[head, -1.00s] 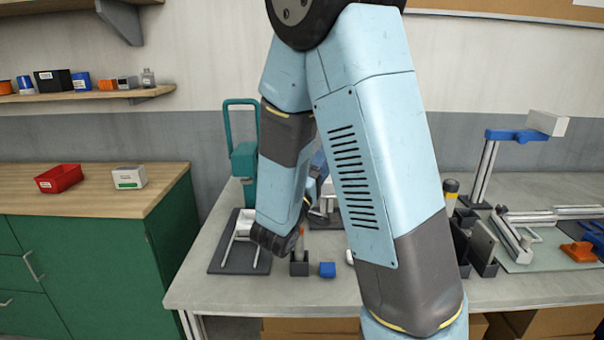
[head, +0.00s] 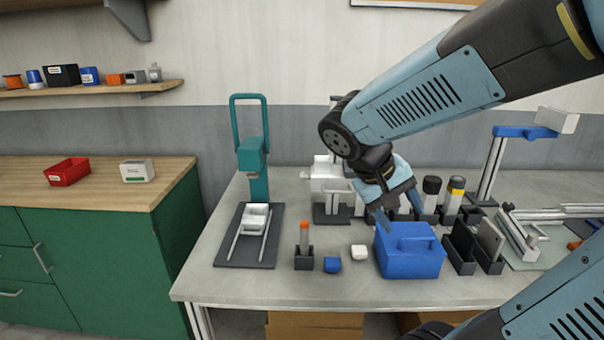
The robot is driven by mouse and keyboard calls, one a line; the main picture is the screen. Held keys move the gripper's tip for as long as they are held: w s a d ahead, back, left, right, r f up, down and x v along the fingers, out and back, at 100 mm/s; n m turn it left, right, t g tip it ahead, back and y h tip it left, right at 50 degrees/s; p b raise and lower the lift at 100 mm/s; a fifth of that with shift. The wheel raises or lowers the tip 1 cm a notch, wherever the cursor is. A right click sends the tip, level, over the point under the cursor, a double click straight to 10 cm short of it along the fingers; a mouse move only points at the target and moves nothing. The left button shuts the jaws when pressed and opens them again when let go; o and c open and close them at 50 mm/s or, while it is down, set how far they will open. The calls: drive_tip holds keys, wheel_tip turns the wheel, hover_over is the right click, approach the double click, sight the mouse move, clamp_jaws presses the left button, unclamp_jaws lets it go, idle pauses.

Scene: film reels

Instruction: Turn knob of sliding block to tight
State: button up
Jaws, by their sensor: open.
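I cannot make out a knob clearly in the head view. A small white block (head: 257,217) sits on two pale rails over a dark base plate, in front of a teal upright press (head: 253,157). At the right edge, light metal rails (head: 525,235) lie on a pale green mat, with an orange piece (head: 574,244) cut off by the frame and my arm. Which of these is the sliding block, I cannot tell. My gripper (head: 395,213) is open and points down over the middle of the table, just behind the blue box. It is far from both rail sets.
A blue box with a handle (head: 410,255) stands at the front. A blue-topped stand (head: 524,132) rises behind right.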

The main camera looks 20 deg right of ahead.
drive_tip(key=w+a+r+m+t+y, duration=0.4)
drive_tip(key=w+a+r+m+y, duration=0.1)
drive_tip(key=w+a+r+y, duration=0.3)
drive_tip(key=m+g+h, duration=0.2)
drive_tip(key=m, duration=1.3)
hover_over(302, 172)
drive_tip(key=s, duration=0.3)
wheel_tip(302, 172, down, 2)
drive_tip(key=w+f, duration=0.1)
drive_tip(key=f, duration=0.3)
drive_tip(key=w+f, duration=0.1)
drive_tip(key=f, duration=0.4)
drive_tip(key=w+f, duration=0.1)
drive_tip(key=f, duration=0.3)
drive_tip(key=shift+f, duration=0.15)
drive_tip(key=c, duration=1)
